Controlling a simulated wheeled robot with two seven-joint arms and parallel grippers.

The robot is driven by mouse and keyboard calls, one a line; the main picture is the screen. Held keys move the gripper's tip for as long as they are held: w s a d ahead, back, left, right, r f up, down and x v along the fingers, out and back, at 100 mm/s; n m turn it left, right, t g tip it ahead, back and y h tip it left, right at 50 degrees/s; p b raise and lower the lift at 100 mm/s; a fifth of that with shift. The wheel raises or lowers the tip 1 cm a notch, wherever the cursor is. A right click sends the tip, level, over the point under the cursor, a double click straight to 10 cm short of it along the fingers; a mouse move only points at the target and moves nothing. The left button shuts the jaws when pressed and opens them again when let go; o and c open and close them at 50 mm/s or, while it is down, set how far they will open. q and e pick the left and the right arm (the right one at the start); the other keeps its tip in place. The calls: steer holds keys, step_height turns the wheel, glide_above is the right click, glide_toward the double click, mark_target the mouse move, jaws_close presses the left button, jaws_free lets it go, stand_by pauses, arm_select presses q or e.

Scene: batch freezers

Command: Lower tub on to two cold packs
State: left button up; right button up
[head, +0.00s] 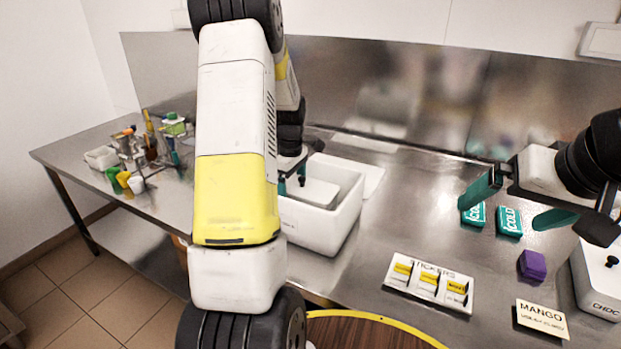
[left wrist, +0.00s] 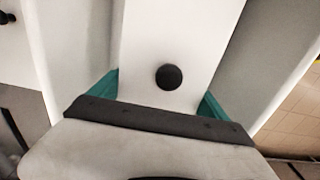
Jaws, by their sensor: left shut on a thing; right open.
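A white tub (head: 318,193) with a pale lid sits inside the white open box (head: 349,212), left of the middle of the counter. My left gripper (head: 292,182) reaches down into the box, shut on the tub. In the left wrist view its teal fingers (left wrist: 158,98) grip either side of the tub (left wrist: 180,30), near a black knob. Whether the tub touches the box floor is hidden. Two teal cold packs (head: 474,214) (head: 509,221) marked COLD lie on the counter at the right. My right gripper (head: 518,203) is open and empty over them. Any packs under the tub are hidden.
A CHOC tub (head: 599,280) stands at the right edge, beside a purple block (head: 532,265) and a MANGO card (head: 541,318). A STICKERS tray (head: 430,284) lies at the front. Cups and bottles crowd the left counter.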

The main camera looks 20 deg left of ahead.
arm_select(q)
steer(key=shift+f, duration=0.55)
stand_by(0.5)
steer(key=o, duration=1.9)
step_height(320, 180, up, 16)
stand_by(0.4)
